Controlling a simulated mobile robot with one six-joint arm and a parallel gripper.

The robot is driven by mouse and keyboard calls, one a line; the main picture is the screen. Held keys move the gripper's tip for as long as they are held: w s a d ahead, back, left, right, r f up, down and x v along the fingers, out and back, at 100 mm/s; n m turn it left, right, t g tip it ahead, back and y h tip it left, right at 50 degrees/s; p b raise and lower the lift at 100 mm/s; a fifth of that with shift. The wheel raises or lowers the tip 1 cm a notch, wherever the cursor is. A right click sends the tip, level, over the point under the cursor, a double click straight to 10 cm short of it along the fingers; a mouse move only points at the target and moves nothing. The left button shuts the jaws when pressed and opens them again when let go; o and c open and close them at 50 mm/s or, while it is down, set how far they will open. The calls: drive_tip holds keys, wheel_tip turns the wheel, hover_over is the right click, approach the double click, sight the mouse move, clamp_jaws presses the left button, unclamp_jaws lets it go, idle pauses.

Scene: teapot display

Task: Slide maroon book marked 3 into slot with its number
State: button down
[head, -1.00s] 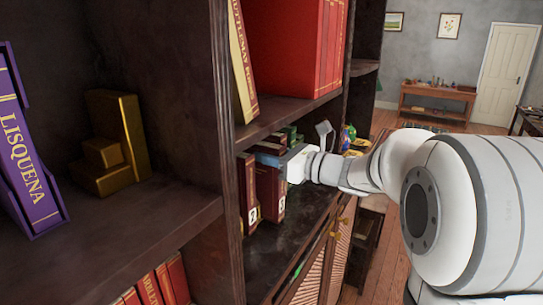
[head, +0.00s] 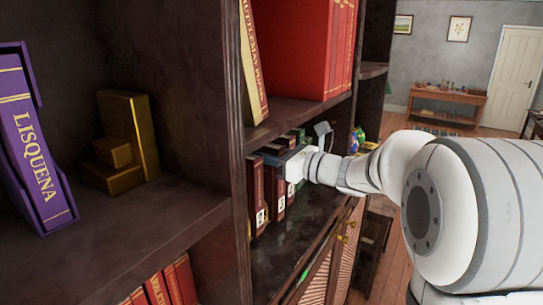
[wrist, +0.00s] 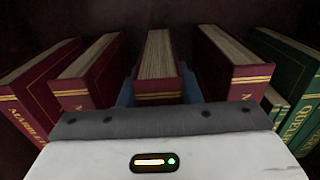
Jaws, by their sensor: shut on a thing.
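The maroon book marked 3 (head: 279,190) stands upright in the row on the lower shelf, just right of the maroon book marked 2 (head: 257,190). My gripper (head: 274,156) is at its upper part, reaching in from the right. In the wrist view my gripper's blue fingers (wrist: 158,92) are shut on both sides of the held book (wrist: 157,62). Maroon books stand on its left (wrist: 88,76) and right (wrist: 236,66), with visible gaps. The back of the slot is dark.
A dark upright panel (head: 236,130) stands left of the row, and a shelf board (head: 300,115) lies above it. Green books (wrist: 288,70) stand to the right. The lower shelf's front (head: 285,260) is bare.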

drive_tip(key=shift+w+a+r, duration=0.1)
drive_tip(key=shift+w+a, duration=0.3)
drive_tip(key=shift+a, duration=0.15)
drive_tip(key=c, duration=1.1)
unclamp_jaws()
drive_tip(key=shift+o, duration=0.7)
drive_tip(key=shift+s+d, duration=0.1)
drive_tip(key=b+v, duration=0.2)
drive_tip(key=v, duration=0.5)
drive_tip(key=shift+s+d+b, duration=0.2)
drive_tip(key=shift+b, duration=0.15)
